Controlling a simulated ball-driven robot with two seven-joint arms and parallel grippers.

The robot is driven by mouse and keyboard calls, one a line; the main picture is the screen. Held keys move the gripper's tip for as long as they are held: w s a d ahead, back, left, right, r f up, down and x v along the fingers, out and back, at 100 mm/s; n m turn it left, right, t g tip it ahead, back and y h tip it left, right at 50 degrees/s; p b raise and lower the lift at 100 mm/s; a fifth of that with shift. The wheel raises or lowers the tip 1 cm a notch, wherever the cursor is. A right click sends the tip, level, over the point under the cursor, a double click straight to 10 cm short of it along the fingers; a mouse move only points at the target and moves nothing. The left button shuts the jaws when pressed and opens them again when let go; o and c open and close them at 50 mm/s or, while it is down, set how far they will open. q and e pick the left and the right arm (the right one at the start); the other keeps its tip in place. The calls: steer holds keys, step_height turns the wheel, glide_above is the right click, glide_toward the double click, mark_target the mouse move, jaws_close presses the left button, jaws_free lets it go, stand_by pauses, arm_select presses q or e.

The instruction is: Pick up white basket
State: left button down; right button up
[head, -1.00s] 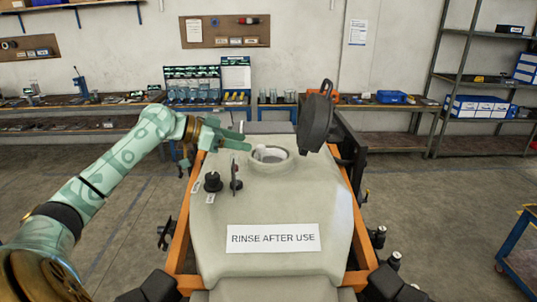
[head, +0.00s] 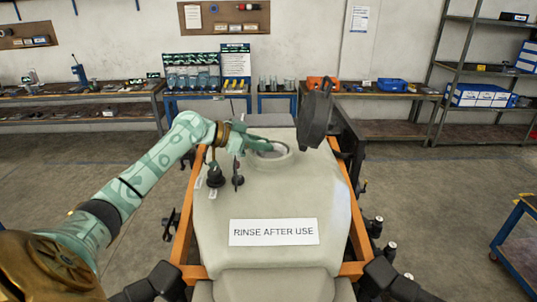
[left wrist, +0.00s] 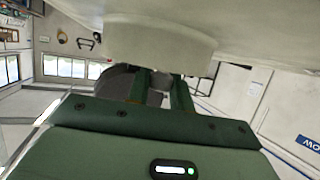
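The white basket (head: 272,152) appears to sit inside the round opening at the top of the pale tank; only a small light part shows. My left gripper (head: 262,144) is over the left side of the opening's rim, its tips close to the basket. In the left wrist view, the two green fingers (left wrist: 161,82) are apart with a gap between them, and a pale round rim (left wrist: 160,42) is close by. I cannot tell whether the fingers touch the basket. My right gripper is not in view.
The pale tank (head: 275,200) sits in an orange frame (head: 185,225). A black lid (head: 316,118) stands open right of the opening. A black knob (head: 215,177) and a lever (head: 237,175) are on the tank below my left gripper. Benches (head: 400,96) line the back wall.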

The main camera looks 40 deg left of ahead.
arm_select(q)
steer(key=shift+w, duration=0.1)
steer(key=shift+r, duration=0.15)
steer(key=shift+r+b, duration=0.2)
steer(key=shift+b, duration=0.1)
step_height(320, 180, up, 2)
steer(key=shift+r+b, duration=0.2)
steer(key=shift+b, duration=0.5)
steer(key=s+d+r+b, duration=0.7)
steer(key=s+d+r, duration=0.1)
steer(key=s+r, duration=0.2)
steer(key=shift+s+d, duration=0.2)
steer(key=shift+s, duration=0.45)
